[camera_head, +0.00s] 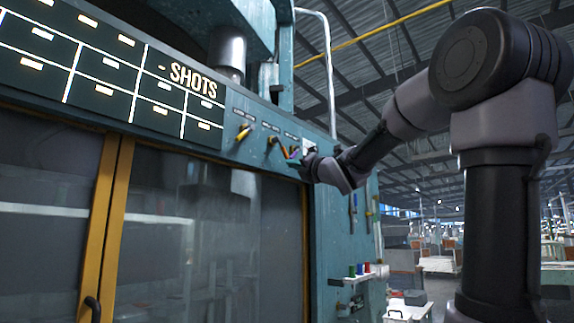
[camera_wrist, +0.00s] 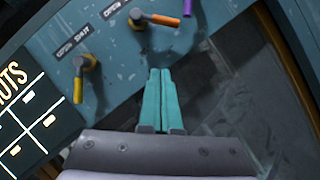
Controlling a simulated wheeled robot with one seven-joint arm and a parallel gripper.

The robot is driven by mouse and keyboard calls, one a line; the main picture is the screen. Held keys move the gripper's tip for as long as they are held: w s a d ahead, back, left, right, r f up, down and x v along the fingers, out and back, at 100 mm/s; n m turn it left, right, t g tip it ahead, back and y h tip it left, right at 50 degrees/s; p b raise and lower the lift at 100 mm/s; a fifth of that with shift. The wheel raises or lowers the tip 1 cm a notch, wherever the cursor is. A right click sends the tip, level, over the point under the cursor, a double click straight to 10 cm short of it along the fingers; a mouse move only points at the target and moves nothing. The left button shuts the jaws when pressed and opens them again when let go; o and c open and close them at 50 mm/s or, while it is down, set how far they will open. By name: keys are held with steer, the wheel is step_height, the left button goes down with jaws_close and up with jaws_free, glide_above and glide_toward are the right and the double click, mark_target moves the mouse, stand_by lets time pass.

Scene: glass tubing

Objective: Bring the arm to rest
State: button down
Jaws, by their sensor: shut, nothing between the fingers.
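My gripper (camera_wrist: 160,74) shows in the wrist view as two teal fingers pressed together, with nothing between them. It points at the teal machine panel (camera_wrist: 90,35), just below a lever with an orange handle (camera_wrist: 165,20). In the head view my arm reaches in from the right, and my gripper (camera_head: 293,160) is in front of the panel near the levers at its right end. The fingertips are small there, and I cannot tell whether they touch anything.
A lever with a yellow handle (camera_wrist: 79,80) and a purple handle (camera_wrist: 187,8) are near my gripper. Glazed doors with a yellow frame (camera_head: 110,220) fill the machine's front. A small shelf (camera_head: 358,277) with colored items juts out at right. Open hall lies beyond.

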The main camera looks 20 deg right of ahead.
steer(key=shift+s+d+f, duration=0.1)
steer(key=shift+s+f, duration=0.05)
steer(key=shift+s, duration=0.15)
stand_by(0.4)
steer(key=s+d+f+m+g+h, duration=0.35)
steer(key=f+m, duration=0.45)
steer(key=m, duration=0.3)
steer(key=s+d+f+m+g+h, duration=0.25)
steer(key=s+f+m, duration=0.25)
steer(key=f+m, duration=0.45)
steer(key=s+a+f+m+g, duration=0.3)
steer(key=s+f+m, duration=0.4)
steer(key=s, duration=0.1)
steer(key=s+a+f+m+g+y, duration=0.1)
steer(key=s+a+f+m+g, duration=0.2)
steer(key=s+f+m, duration=0.4)
steer(key=shift+s+a+f+g, duration=0.4)
steer(key=shift+s+f+g, duration=0.35)
steer(key=shift+s+g, duration=0.05)
